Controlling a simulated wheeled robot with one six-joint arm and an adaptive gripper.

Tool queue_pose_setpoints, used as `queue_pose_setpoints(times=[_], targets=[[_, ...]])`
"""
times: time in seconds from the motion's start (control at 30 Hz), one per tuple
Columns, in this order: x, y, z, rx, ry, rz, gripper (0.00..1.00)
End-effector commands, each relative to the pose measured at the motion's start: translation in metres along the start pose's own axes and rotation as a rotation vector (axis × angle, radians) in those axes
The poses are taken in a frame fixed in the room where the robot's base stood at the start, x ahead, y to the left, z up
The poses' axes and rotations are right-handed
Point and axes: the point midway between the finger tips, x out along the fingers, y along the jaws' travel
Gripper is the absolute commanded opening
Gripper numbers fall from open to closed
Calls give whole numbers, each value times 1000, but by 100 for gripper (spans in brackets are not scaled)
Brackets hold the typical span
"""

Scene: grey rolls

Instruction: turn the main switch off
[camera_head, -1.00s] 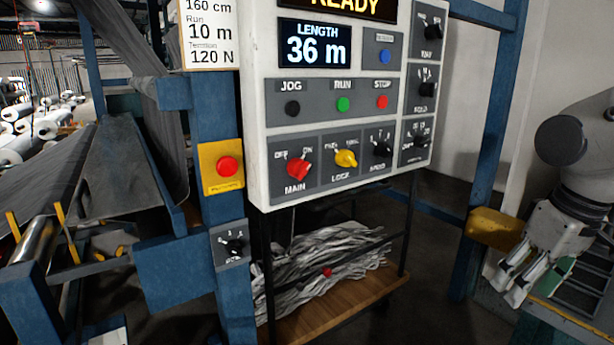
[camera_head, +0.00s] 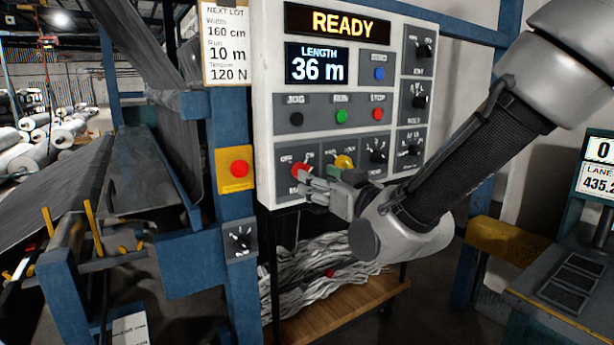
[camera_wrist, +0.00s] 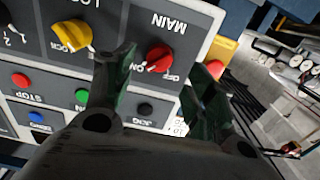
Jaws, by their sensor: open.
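The main switch is a red rotary knob (camera_head: 301,169) at the lower left of the white control panel (camera_head: 262,110). It also shows in the wrist view (camera_wrist: 158,58), upside down under the label MAIN, with OFF readable beside it. Its pointer leans to the ON side. My gripper (camera_head: 308,186) is in front of the panel's bottom row, partly covering the knob and its label. In the wrist view my open gripper (camera_wrist: 170,62) has one finger on each side of the knob in the picture. Nothing is between the fingers. I cannot tell whether they touch the panel.
The yellow lock knob (camera_head: 344,162) is close to my gripper on the right. Jog, run and stop buttons (camera_head: 341,116) sit above. A red button on a yellow plate (camera_head: 239,168) is on the blue post at left. A wooden shelf (camera_head: 345,310) with grey strips is below.

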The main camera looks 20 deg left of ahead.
Motion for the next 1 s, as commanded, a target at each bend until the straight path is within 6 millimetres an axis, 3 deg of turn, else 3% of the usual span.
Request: queue_pose_setpoints(times=[0.3, 0.67, 0.9, 1.0], targets=[[48, 0, 1, 0, -1, 0, 55], [56, 0, 1, 0, -3, -1, 55], [56, 0, 1, 0, -3, -1, 14], [56, 0, 1, 0, -3, -1, 10]])
